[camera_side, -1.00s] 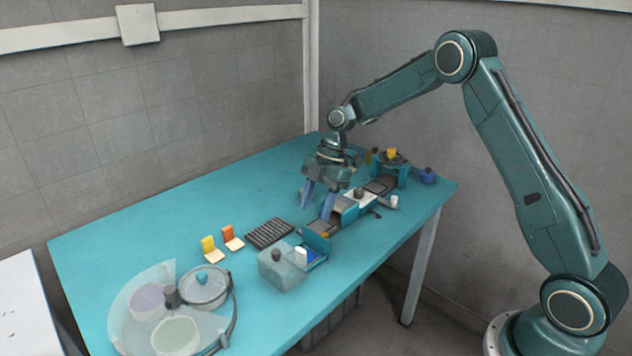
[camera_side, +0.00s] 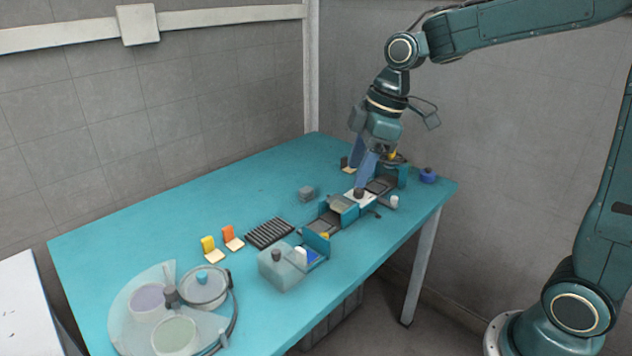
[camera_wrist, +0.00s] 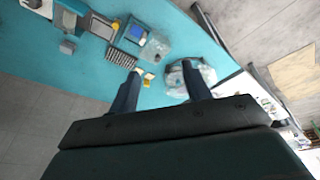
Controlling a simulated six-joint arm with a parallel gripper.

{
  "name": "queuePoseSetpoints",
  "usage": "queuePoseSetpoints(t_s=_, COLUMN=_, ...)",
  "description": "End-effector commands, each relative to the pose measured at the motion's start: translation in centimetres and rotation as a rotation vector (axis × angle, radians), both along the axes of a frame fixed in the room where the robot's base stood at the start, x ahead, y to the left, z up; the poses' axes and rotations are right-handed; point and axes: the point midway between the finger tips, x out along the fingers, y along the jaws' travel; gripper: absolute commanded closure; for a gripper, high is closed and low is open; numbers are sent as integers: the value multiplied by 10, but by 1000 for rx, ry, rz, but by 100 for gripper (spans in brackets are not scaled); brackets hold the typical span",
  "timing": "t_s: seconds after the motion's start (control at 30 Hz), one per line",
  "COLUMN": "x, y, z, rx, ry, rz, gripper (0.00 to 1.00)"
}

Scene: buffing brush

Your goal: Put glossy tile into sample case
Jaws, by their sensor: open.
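My gripper (camera_side: 357,175) is open in the side view, above the far right part of the table by a row of small stations. In the wrist view my gripper (camera_wrist: 161,70) shows two spread fingers with nothing between them. I cannot tell for sure which piece is the glossy tile; a small flat blue square (camera_side: 313,255) lies beside a pale translucent box (camera_side: 281,272). The blue square also shows in the wrist view (camera_wrist: 138,36). I cannot identify the sample case with certainty. A small grey block (camera_side: 307,193) stands alone on the table, left of the stations.
A black ribbed rack (camera_side: 270,233) lies near yellow (camera_side: 209,245) and orange (camera_side: 229,235) pieces. A round-dish fixture (camera_side: 175,310) fills the near left. A blue knobbed jar (camera_side: 428,175) stands near the right edge. The table's (camera_side: 200,208) back left is clear.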

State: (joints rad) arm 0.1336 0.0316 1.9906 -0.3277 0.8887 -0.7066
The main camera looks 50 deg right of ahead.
Motion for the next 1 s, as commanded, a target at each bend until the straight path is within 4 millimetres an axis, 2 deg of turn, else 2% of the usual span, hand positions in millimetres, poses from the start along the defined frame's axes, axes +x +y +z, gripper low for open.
queuePoseSetpoints(t_s=0.1, x=-27, y=3, z=15, rx=-1, ry=-22, rz=-102, gripper=52)
queuePoseSetpoints(t_s=0.4, x=-92, y=3, z=33, rx=21, ry=-72, rz=-370, gripper=52)
queuePoseSetpoints(t_s=0.8, x=-173, y=-5, z=28, rx=98, ry=-149, rz=-711, gripper=52)
queuePoseSetpoints(t_s=1.0, x=-193, y=-9, z=22, rx=131, ry=-170, rz=-813, gripper=52)
